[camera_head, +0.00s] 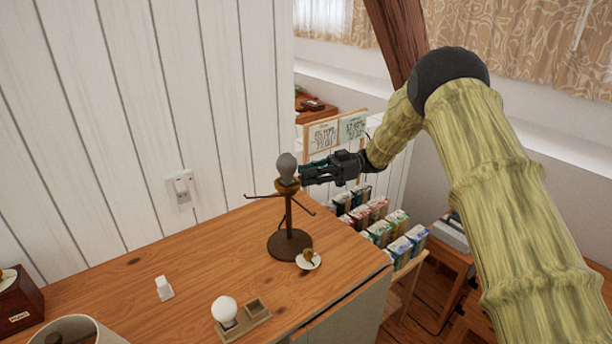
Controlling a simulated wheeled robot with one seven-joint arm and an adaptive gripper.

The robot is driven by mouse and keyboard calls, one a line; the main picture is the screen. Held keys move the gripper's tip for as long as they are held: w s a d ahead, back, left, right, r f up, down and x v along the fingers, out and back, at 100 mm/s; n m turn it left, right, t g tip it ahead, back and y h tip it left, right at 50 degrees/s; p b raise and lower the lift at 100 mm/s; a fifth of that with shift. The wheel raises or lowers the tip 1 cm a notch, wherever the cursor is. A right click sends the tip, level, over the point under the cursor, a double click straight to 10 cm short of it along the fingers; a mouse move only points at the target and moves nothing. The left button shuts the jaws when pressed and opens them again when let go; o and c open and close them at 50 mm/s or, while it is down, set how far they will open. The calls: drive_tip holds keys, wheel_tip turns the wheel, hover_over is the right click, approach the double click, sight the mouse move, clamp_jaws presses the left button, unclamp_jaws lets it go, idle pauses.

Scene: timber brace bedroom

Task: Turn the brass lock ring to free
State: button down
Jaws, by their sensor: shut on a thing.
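A dark lamp stand (289,220) stands upright on the wooden dresser top, with a round base and thin arms sticking out to the sides. A grey bulb (287,165) sits at its top. The brass lock ring (287,187) shows as a small brownish band just under the bulb, partly covered by my fingers. My gripper (302,173) reaches in from the right, level with the ring, and is shut on it. The exact finger contact is too small to see clearly.
On the dresser top (200,262) are a white bulb (224,310) in a wooden holder (257,312), a small white block (164,288) and a small white dish (308,260). A white plank wall (120,120) stands behind. Several cartons (380,232) stand right of the dresser.

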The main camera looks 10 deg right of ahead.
idle(0.3)
drive_tip(key=c, duration=1.6)
unclamp_jaws()
drive_tip(key=shift+o, duration=0.2)
drive_tip(key=shift+d, duration=0.1)
drive_tip(key=v, duration=1.2)
